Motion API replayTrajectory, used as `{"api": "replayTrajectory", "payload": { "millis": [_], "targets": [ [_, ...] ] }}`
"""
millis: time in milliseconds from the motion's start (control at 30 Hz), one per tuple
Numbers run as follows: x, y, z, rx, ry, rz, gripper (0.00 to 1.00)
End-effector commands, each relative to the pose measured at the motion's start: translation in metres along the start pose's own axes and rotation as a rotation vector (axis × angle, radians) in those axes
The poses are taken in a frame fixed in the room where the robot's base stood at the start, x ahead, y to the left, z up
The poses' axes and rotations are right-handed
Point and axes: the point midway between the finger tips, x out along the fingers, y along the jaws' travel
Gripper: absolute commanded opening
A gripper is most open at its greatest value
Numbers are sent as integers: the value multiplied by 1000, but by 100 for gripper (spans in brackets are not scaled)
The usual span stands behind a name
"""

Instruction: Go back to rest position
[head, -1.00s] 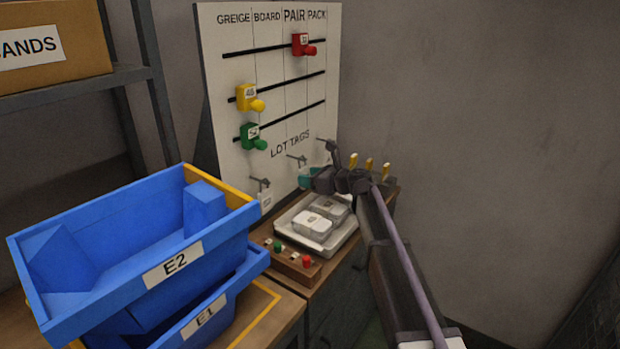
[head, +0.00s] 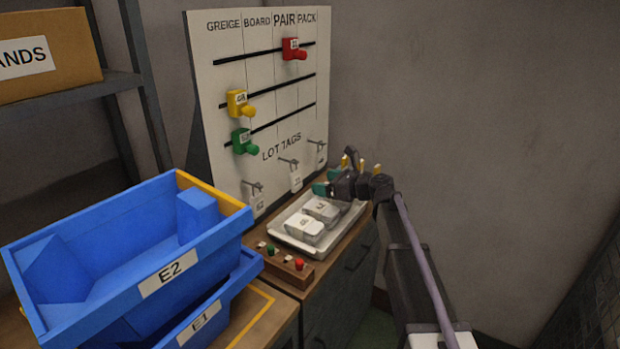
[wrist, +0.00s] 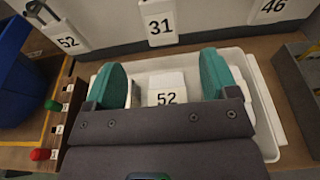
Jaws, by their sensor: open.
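My gripper (wrist: 160,88) is open, its two teal fingers apart with nothing held between them. In the head view my gripper (head: 328,182) is over the right side of the cabinet top, beside the lot-tag hooks. Below it in the wrist view is a white tray (wrist: 268,120) holding a white pack labelled 52 (wrist: 166,86). The same tray (head: 290,242) in the head view holds two wrapped packs (head: 312,218). Part of the tray is hidden by the gripper body in the wrist view.
A white board (head: 225,80) with red, yellow and green sliders stands behind the tray. Tags 52 (wrist: 67,41), 31 (wrist: 158,22) and 46 (wrist: 272,8) hang from it. Stacked blue bins (head: 215,245) stand left.

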Motion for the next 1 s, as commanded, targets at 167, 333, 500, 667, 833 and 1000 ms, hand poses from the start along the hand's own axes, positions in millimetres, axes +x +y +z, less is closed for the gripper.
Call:
{"api": "replayTrajectory", "payload": {
  "millis": [167,333,500,667,833,1000],
  "targets": [
    [-18,0,0,0,0,1,80],
    [-30,17,-2,-107,56,19,80],
    [-108,104,-36,-771,402,250,80],
    [-224,182,-76,-1406,715,787,80],
    [-306,220,-90,-1662,806,1270,80],
    [-321,223,-95,-1699,809,1387,80]
  ]
}}
